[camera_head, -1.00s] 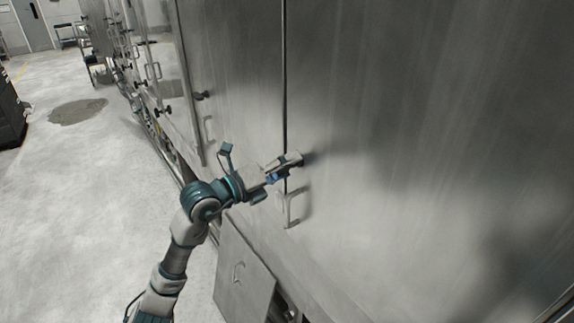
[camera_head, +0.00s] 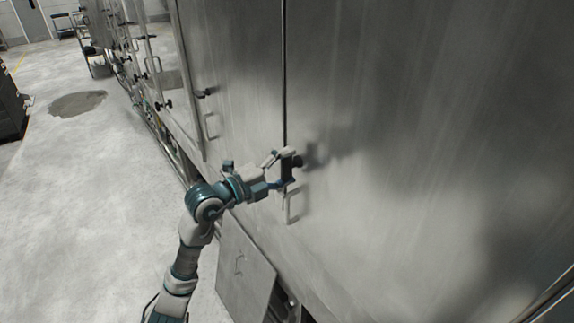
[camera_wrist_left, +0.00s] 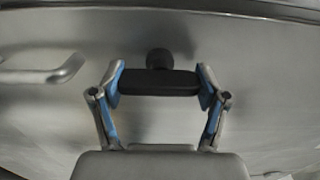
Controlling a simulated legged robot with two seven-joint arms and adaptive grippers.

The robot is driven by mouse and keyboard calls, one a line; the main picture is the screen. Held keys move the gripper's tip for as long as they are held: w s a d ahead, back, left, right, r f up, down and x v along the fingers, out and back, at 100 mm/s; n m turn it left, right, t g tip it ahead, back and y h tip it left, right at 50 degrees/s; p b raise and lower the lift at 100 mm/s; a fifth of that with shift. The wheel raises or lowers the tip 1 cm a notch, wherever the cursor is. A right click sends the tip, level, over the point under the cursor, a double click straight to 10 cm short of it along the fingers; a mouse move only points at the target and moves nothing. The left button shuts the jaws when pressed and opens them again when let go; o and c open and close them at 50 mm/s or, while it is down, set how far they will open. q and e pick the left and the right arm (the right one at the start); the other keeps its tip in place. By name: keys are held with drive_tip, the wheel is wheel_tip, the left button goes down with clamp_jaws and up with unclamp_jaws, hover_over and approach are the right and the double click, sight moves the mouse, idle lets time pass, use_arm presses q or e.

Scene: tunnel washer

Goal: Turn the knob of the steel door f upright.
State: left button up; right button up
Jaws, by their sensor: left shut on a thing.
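The steel door (camera_head: 400,130) is a large brushed panel at the right of the head view. Its black knob (camera_head: 288,165) sits by the door's vertical edge, just above a pale D-shaped handle (camera_head: 290,206). In the left wrist view the knob's bar (camera_wrist_left: 158,83) lies across the picture, with its round base (camera_wrist_left: 159,60) behind it. My left gripper (camera_head: 284,169) is shut on the knob; in the wrist view the blue-padded fingers (camera_wrist_left: 158,88) touch the bar's two ends. My right gripper is not in view.
More steel doors with black knobs (camera_head: 207,92) and handles (camera_head: 211,126) run along the left. A tilted lower panel (camera_head: 243,268) stands below my arm. The concrete floor (camera_head: 85,190) at left is clear, with a dark stain (camera_head: 77,104) farther back.

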use_arm(q)
drive_tip(key=shift+w+f, duration=0.1)
drive_tip(key=shift+f, duration=0.05)
drive_tip(key=o, duration=1.2)
drive_tip(key=shift+c, duration=0.2)
drive_tip(key=shift+w+a, duration=0.1)
drive_tip(key=shift+w, duration=0.05)
drive_tip(key=shift+s+a, duration=0.2)
drive_tip(key=shift+s, duration=0.05)
drive_tip(key=v, duration=1.1)
drive_tip(key=shift+a, duration=0.35)
drive_tip(key=shift+d+f, duration=0.15)
drive_tip(key=shift+d, duration=0.05)
